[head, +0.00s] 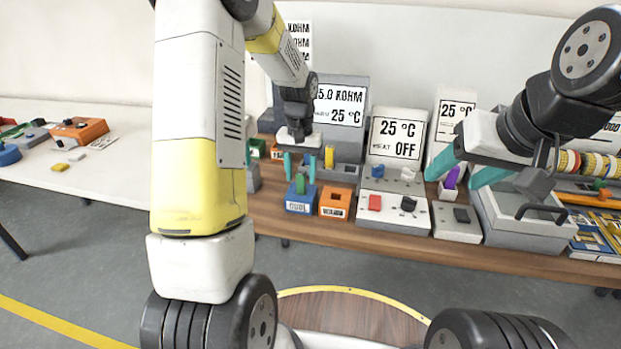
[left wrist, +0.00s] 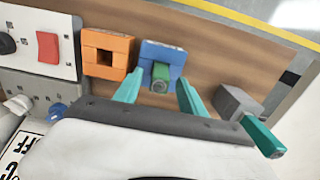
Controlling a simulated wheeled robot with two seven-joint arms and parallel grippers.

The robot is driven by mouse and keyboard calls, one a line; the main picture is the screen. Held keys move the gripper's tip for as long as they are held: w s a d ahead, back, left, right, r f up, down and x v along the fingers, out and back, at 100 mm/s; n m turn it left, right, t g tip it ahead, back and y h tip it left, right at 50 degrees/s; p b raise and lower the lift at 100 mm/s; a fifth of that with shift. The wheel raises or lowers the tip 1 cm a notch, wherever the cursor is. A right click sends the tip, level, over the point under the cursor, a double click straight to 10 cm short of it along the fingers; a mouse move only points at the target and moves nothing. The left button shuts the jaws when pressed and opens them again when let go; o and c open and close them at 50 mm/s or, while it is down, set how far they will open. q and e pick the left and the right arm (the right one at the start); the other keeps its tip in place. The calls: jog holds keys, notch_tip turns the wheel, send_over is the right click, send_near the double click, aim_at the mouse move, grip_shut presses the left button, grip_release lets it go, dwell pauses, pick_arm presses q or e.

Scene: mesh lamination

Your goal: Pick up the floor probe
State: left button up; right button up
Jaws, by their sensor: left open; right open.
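No label reading floor probe is legible. A green peg (head: 300,184) stands in a blue block (head: 299,205) near the table's front. My left gripper (head: 299,169) is open and points down just above this peg. In the left wrist view the green peg (left wrist: 160,78) shows between the open fingers, with a gap on each side. A grey block (left wrist: 237,101) with a green stick (left wrist: 264,138) lies right of the fingers there. My right gripper (head: 458,178) is open beside a purple piece (head: 452,177); contact cannot be told.
An orange block (head: 335,203) with a square hole stands beside the blue one. Meter boxes with displays (head: 397,137) and a switch panel (head: 393,206) stand to the right. A grey box (head: 520,220) is further right. My left arm hides part of the table.

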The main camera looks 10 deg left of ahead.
aim_at(301, 188)
pick_arm(q)
jog(key=shift+f, duration=1.3)
grip_shut()
